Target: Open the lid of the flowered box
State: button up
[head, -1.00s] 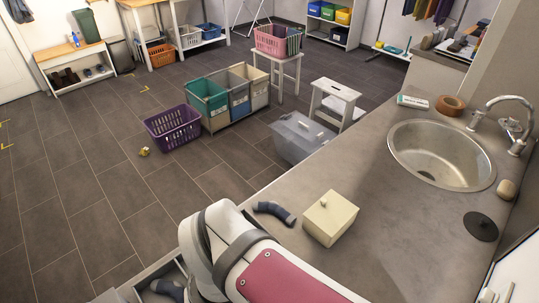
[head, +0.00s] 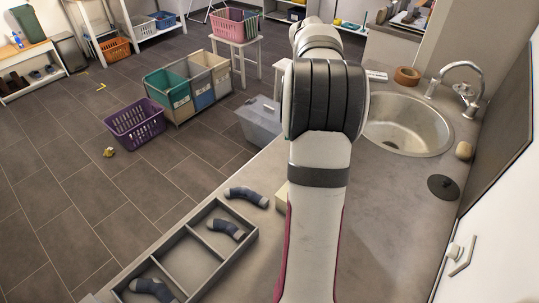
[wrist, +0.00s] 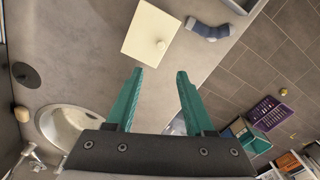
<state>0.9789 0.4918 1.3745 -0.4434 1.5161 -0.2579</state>
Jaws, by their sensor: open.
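A cream box with a lid and a small round knob shows at the top of the wrist view (wrist: 142,30). Its lid looks shut, and no flower pattern can be made out. In the head view my arm hides most of it; only a cream sliver (head: 281,197) shows beside the arm. My gripper (wrist: 160,72) is open, with two green fingers apart and nothing between them. In the wrist view the fingertips point toward the box's knob side, apart from it in the picture. In the head view the gripper is hidden behind my arm.
A grey-blue sock (head: 247,196) lies on the counter left of the box. A divided tray (head: 190,258) holding socks is at the counter's left edge. A sink (head: 408,138), a black disc (head: 443,187) and a tape roll (head: 407,75) are to the right.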

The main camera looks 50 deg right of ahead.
notch_tip(320, 180, down, 15)
jog(key=shift+f, duration=0.2)
jog(key=shift+c, duration=0.2)
grip_shut()
dwell(1.2)
